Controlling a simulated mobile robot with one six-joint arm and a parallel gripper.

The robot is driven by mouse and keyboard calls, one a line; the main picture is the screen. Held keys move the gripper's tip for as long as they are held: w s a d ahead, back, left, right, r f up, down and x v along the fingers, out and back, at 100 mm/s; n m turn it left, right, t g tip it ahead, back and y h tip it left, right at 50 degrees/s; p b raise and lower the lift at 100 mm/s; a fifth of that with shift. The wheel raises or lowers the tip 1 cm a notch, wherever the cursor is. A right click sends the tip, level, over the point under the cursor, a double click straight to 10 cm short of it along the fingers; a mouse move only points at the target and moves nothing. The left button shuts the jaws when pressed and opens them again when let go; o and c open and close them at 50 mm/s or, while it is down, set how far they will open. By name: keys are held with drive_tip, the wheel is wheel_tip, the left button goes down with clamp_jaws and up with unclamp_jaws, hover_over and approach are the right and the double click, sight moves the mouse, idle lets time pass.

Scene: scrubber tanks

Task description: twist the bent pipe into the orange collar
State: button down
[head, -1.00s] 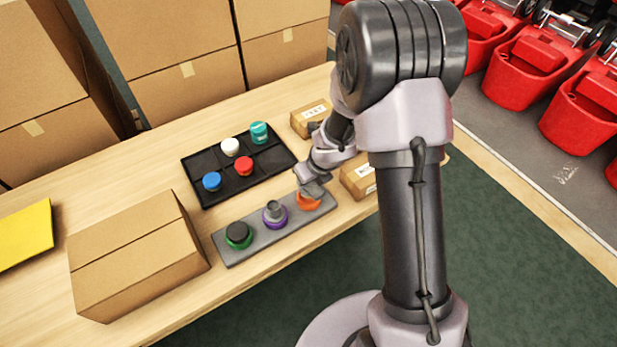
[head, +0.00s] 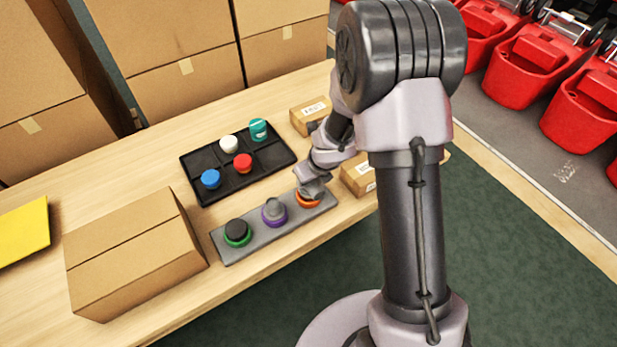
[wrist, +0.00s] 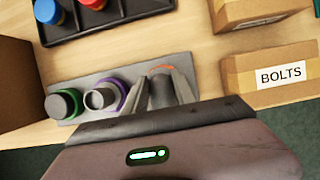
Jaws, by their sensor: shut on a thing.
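The orange collar (head: 309,202) is at the right end of a grey strip (head: 258,236) on the table; only part of its rim shows in the wrist view (wrist: 160,68). My gripper (head: 313,190) is directly over it, pointing down. In the wrist view its fingers (wrist: 164,84) are shut on a dark grey piece, which I take as the bent pipe (wrist: 161,92). The pipe stands at the orange collar, its lower end hidden, so I cannot tell how deep it sits. In the head view my gripper hides it.
Beside it, the purple collar (head: 274,221) holds a grey pipe piece and the green collar (head: 237,242) a dark cap. A black tray (head: 215,193) with coloured caps lies behind. Cartons (head: 358,176) stand close right, one labelled BOLTS (wrist: 268,78). A large carton (head: 130,255) stands left.

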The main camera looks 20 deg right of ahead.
drive_tip(key=shift+f, duration=0.1)
idle(0.3)
drive_tip(key=shift+f+b, duration=0.3)
drive_tip(key=shift+b, duration=0.05)
drive_tip(key=shift+f, duration=0.3)
drive_tip(key=shift+b, duration=0.35)
drive_tip(key=shift+f, duration=0.1)
idle(0.6)
drive_tip(key=shift+m+h, duration=0.6)
drive_tip(key=shift+m, duration=0.9)
drive_tip(key=shift+m+h, duration=0.6)
drive_tip(key=shift+m, duration=0.9)
drive_tip(key=shift+m+h, duration=0.3)
drive_tip(key=shift+m, duration=0.5)
